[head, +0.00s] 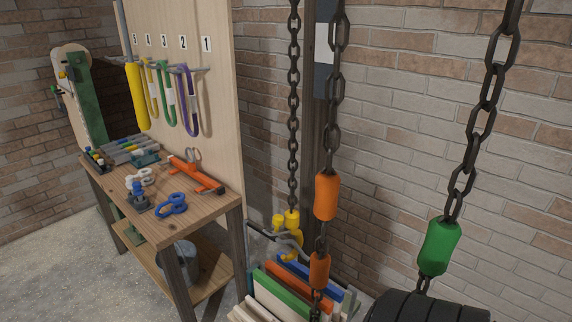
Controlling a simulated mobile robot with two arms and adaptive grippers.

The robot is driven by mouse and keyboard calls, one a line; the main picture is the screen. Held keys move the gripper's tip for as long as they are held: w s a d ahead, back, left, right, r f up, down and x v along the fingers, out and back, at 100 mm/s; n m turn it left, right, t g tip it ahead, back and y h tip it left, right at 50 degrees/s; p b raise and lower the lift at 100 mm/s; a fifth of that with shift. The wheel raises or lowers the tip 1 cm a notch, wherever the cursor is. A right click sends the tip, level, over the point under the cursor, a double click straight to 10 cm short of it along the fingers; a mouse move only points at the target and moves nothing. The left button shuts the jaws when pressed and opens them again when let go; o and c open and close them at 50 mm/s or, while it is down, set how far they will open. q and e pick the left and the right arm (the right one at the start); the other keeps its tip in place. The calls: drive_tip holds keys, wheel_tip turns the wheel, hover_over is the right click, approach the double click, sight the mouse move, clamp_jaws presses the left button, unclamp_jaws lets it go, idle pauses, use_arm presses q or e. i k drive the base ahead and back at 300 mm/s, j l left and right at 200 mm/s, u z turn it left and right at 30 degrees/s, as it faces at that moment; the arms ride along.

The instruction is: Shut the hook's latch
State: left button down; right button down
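A yellow and grey hook (289,240) hangs at the lower end of a dark chain (294,110), near the middle of the head view. It is small and partly crowded by things behind and below it, so I cannot tell whether its latch is open or shut. Neither of my grippers shows in the head view.
Two nearer chains hang at the right, one with orange sleeves (326,196), one with a green sleeve (440,247) above a black tyre-like object (425,308). Boards (281,291) stand below the hook. A wooden workbench (190,226) with tools stands left; open floor (60,275) lies beside it.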

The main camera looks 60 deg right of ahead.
sight(278, 220)
drive_tip(key=z, duration=1.3)
